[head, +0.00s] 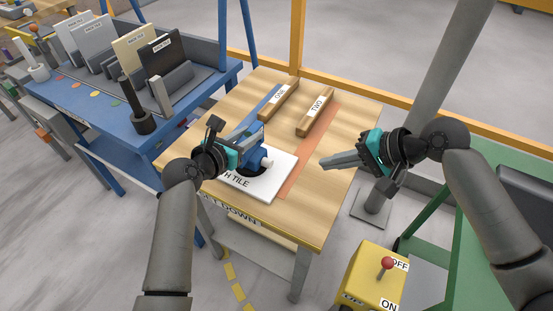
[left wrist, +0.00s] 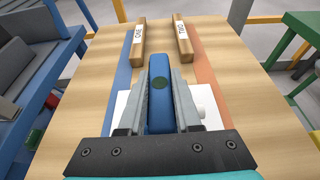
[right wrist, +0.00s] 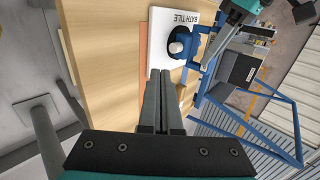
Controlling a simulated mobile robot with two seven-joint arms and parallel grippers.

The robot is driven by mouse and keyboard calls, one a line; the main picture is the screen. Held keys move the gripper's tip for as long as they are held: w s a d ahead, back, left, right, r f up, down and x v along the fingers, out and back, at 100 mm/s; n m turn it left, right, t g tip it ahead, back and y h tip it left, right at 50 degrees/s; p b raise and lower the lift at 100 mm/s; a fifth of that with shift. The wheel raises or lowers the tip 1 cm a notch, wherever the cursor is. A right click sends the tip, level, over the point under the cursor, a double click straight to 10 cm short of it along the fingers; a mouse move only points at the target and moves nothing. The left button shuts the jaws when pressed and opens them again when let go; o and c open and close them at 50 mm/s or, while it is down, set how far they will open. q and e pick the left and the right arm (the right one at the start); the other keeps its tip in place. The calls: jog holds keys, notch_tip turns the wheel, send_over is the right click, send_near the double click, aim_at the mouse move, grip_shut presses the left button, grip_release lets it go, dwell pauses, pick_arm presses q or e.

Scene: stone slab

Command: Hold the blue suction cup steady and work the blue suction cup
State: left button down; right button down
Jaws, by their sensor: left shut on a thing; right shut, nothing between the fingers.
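The blue suction cup (head: 257,156) stands on the white bath tile (head: 271,186), which lies on the wooden table. Its blue handle (left wrist: 160,95) is between the fingers of my left gripper (head: 248,140), which is shut on it. A pale round knob (right wrist: 176,48) sticks out of the cup's side, facing my right gripper. My right gripper (head: 325,162) is shut and empty. It is to the right of the tile, over the table's right part, apart from the cup. The cup's underside is mostly hidden by its body and my left gripper.
Two wooden bars marked ONE (head: 279,97) and TWO (head: 316,112) lie at the table's back, by a blue and an orange strip (head: 300,165). A blue rack (head: 190,85) with upright tiles stands left. A yellow switch box (head: 371,280) stands front right.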

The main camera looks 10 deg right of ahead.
aim_at(271, 165)
jog(key=shift+a, duration=0.1)
jog(key=x, duration=1)
jog(key=shift+w+a, duration=0.75)
jog(key=shift+a, duration=0.3)
jog(key=shift+w+a, duration=0.4)
jog(key=shift+a, duration=0.15)
